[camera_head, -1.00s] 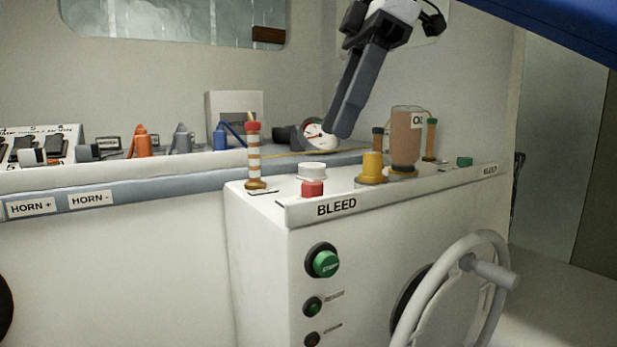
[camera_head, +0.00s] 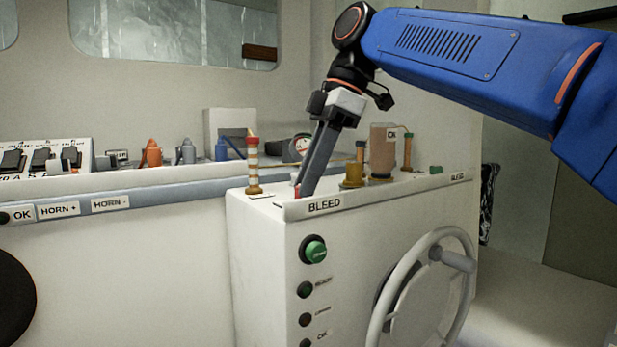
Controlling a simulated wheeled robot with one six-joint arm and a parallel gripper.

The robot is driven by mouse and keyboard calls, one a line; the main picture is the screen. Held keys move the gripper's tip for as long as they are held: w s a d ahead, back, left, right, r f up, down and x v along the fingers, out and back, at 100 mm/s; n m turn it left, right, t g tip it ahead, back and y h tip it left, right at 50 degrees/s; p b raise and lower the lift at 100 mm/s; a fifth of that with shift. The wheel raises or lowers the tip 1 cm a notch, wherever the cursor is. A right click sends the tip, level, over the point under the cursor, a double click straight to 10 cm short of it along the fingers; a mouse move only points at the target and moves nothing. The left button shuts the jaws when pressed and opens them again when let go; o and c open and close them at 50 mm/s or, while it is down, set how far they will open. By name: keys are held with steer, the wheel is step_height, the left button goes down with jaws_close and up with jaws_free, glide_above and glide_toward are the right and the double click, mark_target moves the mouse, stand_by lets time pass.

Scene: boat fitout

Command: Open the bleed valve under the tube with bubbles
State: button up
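A tube with pale and amber bands and a red cap (camera_head: 252,165) stands upright at the left of the white console top. A second, green-capped tube (camera_head: 407,152) stands further right, behind the amber reservoir. A red knob (camera_head: 297,191) sits behind the left BLEED label (camera_head: 325,205), mostly hidden by my gripper. A green knob (camera_head: 436,170) sits near the right BLEED label (camera_head: 458,177). My gripper (camera_head: 302,194) points down with its fingertips at the red knob. Its fingers overlap in this view, so their gap and any contact are unclear.
The amber reservoir (camera_head: 382,152) and yellow fitting (camera_head: 352,174) stand close right of my gripper. A handwheel (camera_head: 425,290) and a green button (camera_head: 315,250) are on the console front. A gauge (camera_head: 301,146) stands behind. Switches (camera_head: 40,158) are at far left.

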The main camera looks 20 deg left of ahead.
jaws_close()
steer(key=c, duration=0.5)
jaws_free()
steer(key=shift+m, duration=0.4)
steer(key=m, duration=0.1)
steer(key=m+t, duration=0.1)
steer(key=m, duration=0.1)
steer(key=shift+s+m+t+y, duration=0.2)
steer(key=shift+m+t+y, duration=0.1)
steer(key=m+t, duration=0.1)
steer(key=m, duration=0.2)
steer(key=shift+s+m+t, duration=0.1)
steer(key=shift+m+t, duration=0.2)
steer(key=m+t, duration=0.1)
steer(key=m, duration=0.1)
steer(key=m+h, duration=0.1)
steer(key=m, duration=0.2)
steer(key=shift+s+a+t, duration=0.1)
steer(key=shift+s+t, duration=0.05)
steer(key=shift+t, duration=0.25)
steer(key=shift+m+t+h, duration=0.5)
steer(key=shift+m+h, duration=0.2)
steer(key=shift+m, duration=1.7)
